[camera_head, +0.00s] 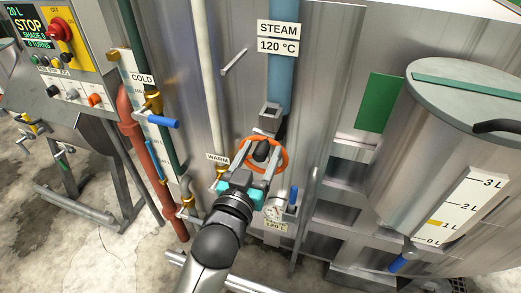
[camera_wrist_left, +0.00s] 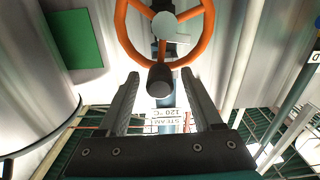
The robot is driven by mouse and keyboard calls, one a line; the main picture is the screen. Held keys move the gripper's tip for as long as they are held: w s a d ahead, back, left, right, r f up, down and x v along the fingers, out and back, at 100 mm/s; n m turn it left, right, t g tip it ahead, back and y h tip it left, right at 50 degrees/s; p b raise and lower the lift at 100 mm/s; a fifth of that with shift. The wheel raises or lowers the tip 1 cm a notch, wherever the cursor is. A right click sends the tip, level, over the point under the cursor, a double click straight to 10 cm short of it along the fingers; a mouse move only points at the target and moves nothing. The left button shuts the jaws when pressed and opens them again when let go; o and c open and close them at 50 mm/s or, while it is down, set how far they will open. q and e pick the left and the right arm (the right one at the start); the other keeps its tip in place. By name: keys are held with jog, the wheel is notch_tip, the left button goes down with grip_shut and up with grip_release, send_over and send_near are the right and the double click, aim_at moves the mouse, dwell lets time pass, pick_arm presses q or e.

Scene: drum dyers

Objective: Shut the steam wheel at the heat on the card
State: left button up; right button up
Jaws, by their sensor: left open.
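The orange steam wheel (camera_head: 284,157) is on the metal wall below the blue pipe (camera_head: 281,80). The white plates above read "STEAM" (camera_head: 278,30) and "120 °C" (camera_head: 278,46). In the left wrist view the wheel (camera_wrist_left: 208,28) has a grey hub, spokes and a dark knob (camera_wrist_left: 160,82) at its near rim. My left gripper (camera_head: 261,160) is open in front of the wheel; in the wrist view (camera_wrist_left: 160,76) the knob appears between its fingertips. I cannot tell whether they touch it. The gripper hides part of the wheel in the head view.
A metal drum (camera_head: 425,130) with a litre scale is at right.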

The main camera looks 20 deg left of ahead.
pick_arm(q)
jog(key=shift+w, duration=0.15)
grip_shut()
dwell(0.5)
dwell(0.9)
